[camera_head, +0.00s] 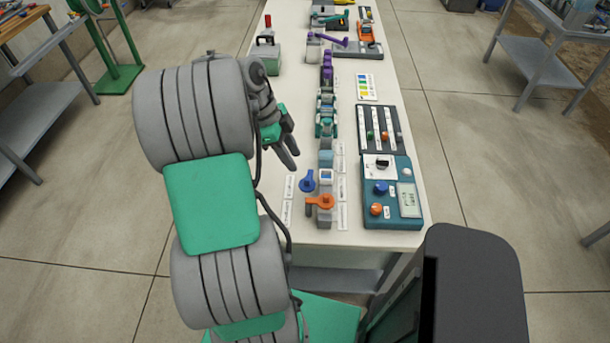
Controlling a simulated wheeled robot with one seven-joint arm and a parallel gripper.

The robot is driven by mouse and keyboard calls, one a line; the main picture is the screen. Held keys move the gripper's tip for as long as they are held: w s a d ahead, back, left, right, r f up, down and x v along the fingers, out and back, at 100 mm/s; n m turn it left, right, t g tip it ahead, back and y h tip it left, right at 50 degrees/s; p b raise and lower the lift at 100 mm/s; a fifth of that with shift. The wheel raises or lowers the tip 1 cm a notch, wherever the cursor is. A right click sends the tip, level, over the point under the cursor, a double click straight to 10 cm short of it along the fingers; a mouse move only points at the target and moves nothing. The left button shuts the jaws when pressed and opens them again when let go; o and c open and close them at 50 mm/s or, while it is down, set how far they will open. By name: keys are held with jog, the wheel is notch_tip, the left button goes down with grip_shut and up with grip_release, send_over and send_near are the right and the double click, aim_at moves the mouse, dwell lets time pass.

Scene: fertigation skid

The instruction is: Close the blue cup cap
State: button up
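A round blue part with a small upright tab (308,181), which looks like the blue cup cap, sits at the left side of the central row of fittings on the bench. A small block with a blue-rimmed white top (326,176) stands just right of it. I cannot tell how the cap is hinged or how far open it is. My gripper (289,158) hangs over the bench's left part, above and left of the blue part in the picture, apart from it. Its fingers look spread, with nothing seen between them.
An orange lever fitting (320,202) stands close in front of the blue part. Right of the row is a teal control panel (398,218) with knobs. Teal and purple fittings (326,75) continue up the row.

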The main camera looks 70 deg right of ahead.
aim_at(307, 178)
jog(key=shift+m, duration=0.3)
jog(key=x, duration=0.5)
jog(key=p+x, duration=0.1)
jog(key=x, duration=0.2)
jog(key=shift+s, duration=0.35)
jog(key=shift+c, duration=0.5)
jog(key=shift+r, duration=0.1)
grip_shut()
